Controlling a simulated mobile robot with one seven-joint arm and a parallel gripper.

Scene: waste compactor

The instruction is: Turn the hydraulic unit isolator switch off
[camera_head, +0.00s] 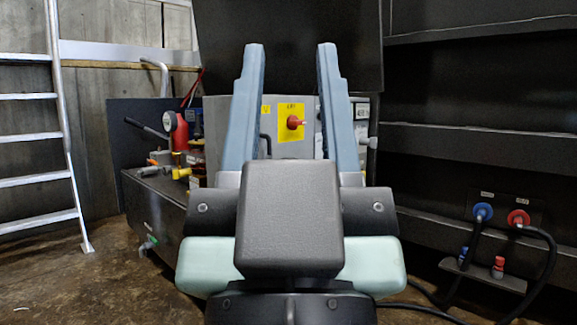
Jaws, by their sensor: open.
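The isolator switch (295,122) is a red knob on a yellow plate (291,136), on the front of a grey cabinet (216,112) in the middle of the view. My gripper (290,52) is in front of the cabinet with its two blue-grey fingers spread wide. The switch shows in the gap between the fingers, slightly right of the middle. The gripper is open and nothing is between its fingers. The fingers hide parts of the cabinet on both sides, and I cannot tell the distance from them to the switch.
A ladder (62,130) leans at the far left. Blue (482,212) and red (518,218) connectors with black cables are at the right. Bare floor shows at the lower left.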

